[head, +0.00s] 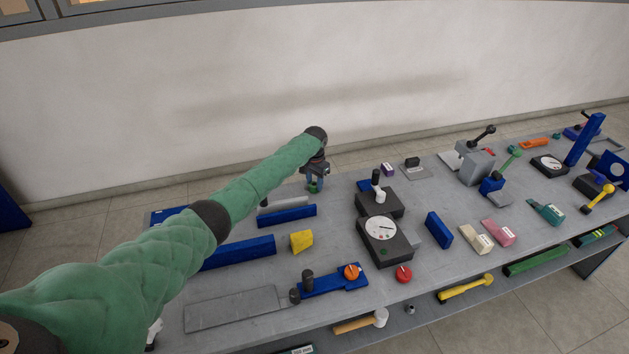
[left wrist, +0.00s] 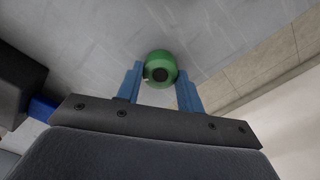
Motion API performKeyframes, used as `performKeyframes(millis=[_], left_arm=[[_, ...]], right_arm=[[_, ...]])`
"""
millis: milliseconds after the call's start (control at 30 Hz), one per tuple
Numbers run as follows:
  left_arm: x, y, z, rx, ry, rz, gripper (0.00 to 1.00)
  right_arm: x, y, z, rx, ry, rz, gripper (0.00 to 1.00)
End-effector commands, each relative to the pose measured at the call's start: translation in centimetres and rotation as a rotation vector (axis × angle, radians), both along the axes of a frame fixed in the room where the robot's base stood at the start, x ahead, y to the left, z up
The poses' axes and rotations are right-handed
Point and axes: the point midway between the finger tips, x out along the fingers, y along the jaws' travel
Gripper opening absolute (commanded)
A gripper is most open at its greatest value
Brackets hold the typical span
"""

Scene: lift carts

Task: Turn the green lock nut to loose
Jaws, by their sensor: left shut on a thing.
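The green lock nut (left wrist: 161,67) shows in the left wrist view as a round green piece with a dark centre. It sits between the two blue fingers of my left gripper (left wrist: 160,88), which is shut on it. In the head view my left gripper (head: 315,184) points down at the back edge of the bench, and a small green bit of the nut (head: 313,189) shows at its fingertips. The nut's markings and its turn position cannot be made out. My right gripper is not in view.
The grey bench (head: 335,240) carries many things. Near the gripper are blue bars (head: 287,216), a yellow wedge (head: 301,241) and a black block with a white-handled lever (head: 379,203). A dial gauge block (head: 383,238) stands further forward. A pale wall (head: 300,80) rises behind the bench.

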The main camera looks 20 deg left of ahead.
Motion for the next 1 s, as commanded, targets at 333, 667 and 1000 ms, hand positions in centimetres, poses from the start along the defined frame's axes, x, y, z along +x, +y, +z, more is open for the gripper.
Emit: performKeyframes(millis=[333,667,1000], left_arm=[[0.22,0.06,0.34,0.0,-0.006,0.052,0.14],[0.26,0.06,0.39,-0.001,-0.007,0.052,0.41],[0.12,0.03,0.17,0.0,-0.003,0.051,0.59]], right_arm=[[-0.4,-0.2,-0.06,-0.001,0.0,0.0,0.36],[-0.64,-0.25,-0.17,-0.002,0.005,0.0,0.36],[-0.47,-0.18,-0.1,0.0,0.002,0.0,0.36]])
